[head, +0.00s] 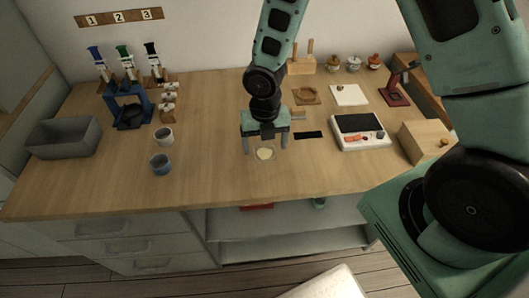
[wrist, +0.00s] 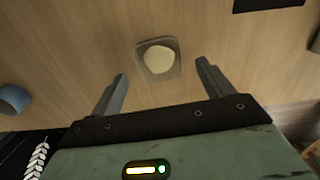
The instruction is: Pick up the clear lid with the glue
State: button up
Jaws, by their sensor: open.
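The clear lid (head: 274,155) lies flat on the wooden bench, near its front edge. A round cream patch of glue (head: 264,154) sits in it. In the wrist view the lid (wrist: 178,66) looks like a rounded square with the cream glue (wrist: 159,60) filling most of it. My gripper (head: 264,148) is open and points down over the lid. In the wrist view its two fingers (wrist: 160,78) stand apart, and the lid shows between and just beyond their tips. Nothing is between the fingers. I cannot tell the exact height of the tips above the bench.
A grey cup (head: 164,136) and a blue cup (head: 160,165) stand to the left, with a grey bin (head: 64,138) farther left. A black strip (head: 308,135) and a scale-like device (head: 360,132) lie to the right. The bench around the lid is clear.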

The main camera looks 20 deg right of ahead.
notch_tip(320, 180, down, 2)
jog(key=shift+f, duration=0.1)
jog(key=c, duration=1)
jog(key=shift+c, duration=0.2)
